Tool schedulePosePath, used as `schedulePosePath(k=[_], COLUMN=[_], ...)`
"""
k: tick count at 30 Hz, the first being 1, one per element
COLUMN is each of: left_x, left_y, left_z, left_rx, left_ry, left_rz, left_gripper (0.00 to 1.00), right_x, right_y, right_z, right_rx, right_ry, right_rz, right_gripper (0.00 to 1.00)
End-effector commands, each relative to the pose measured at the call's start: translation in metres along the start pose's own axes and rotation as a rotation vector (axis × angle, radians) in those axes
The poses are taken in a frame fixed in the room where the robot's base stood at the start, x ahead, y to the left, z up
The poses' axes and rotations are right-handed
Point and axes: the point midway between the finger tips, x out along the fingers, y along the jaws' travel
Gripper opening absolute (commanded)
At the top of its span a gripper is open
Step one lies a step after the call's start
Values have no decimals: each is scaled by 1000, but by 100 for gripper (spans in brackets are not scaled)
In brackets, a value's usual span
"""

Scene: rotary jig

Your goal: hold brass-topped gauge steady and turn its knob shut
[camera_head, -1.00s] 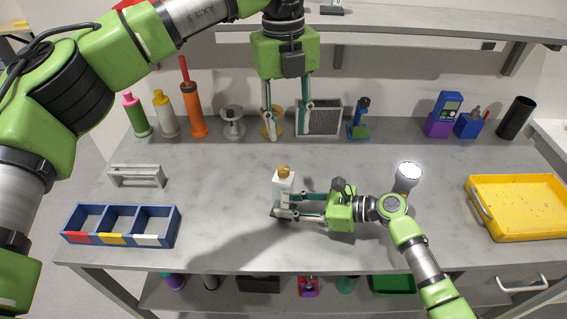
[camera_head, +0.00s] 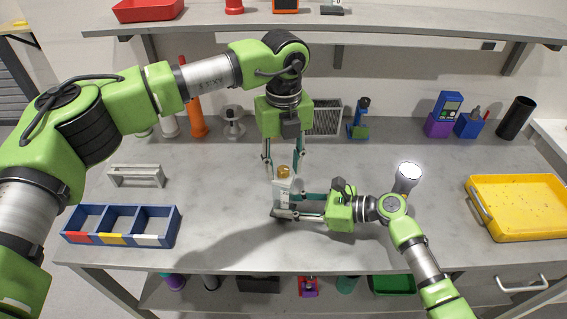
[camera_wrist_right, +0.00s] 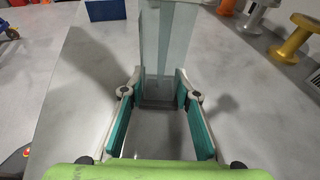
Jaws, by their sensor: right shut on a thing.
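The gauge, a pale upright block, stands on the bench in the head view (camera_head: 282,195); its brass knob (camera_head: 284,172) is on top. In the right wrist view the gauge body (camera_wrist_right: 168,40) rises between the fingertips, with its top out of frame. My right gripper (camera_head: 288,206) is shut on the gauge low on its body, coming in from the right. My left gripper (camera_head: 283,172) points down from above, its fingers spread to either side of the knob. It is open, and I see no clear contact with the knob.
A blue three-part bin (camera_head: 121,240) and a grey handle-like bracket (camera_head: 136,184) lie to the left. A lamp (camera_head: 408,176) and a yellow tray (camera_head: 520,207) lie to the right. Spools, bottles and a mesh box (camera_head: 327,116) line the back. The front middle is clear.

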Motion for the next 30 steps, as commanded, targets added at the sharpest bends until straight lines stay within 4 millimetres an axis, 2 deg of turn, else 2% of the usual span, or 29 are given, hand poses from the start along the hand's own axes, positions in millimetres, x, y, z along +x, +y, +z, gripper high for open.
schedulePosePath(k=[6,7,10,11,22,30], left_x=[0,0,0,0,0,0], left_y=[0,0,0,0,0,0], left_z=[0,0,0,0,0,0], left_rx=[0,0,0,0,32,184], left_ry=[0,0,0,0,0,-1], left_rz=[0,0,0,0,0,-1], left_gripper=[35,30,4,0,0,0], right_x=[0,0,0,0,0,0], right_y=[0,0,0,0,0,0], right_z=[0,0,0,0,0,0], right_rx=[0,0,0,0,0,0], right_ry=[0,0,0,0,0,0], right_rz=[0,0,0,0,0,0], right_gripper=[17,17,17,17,17,17])
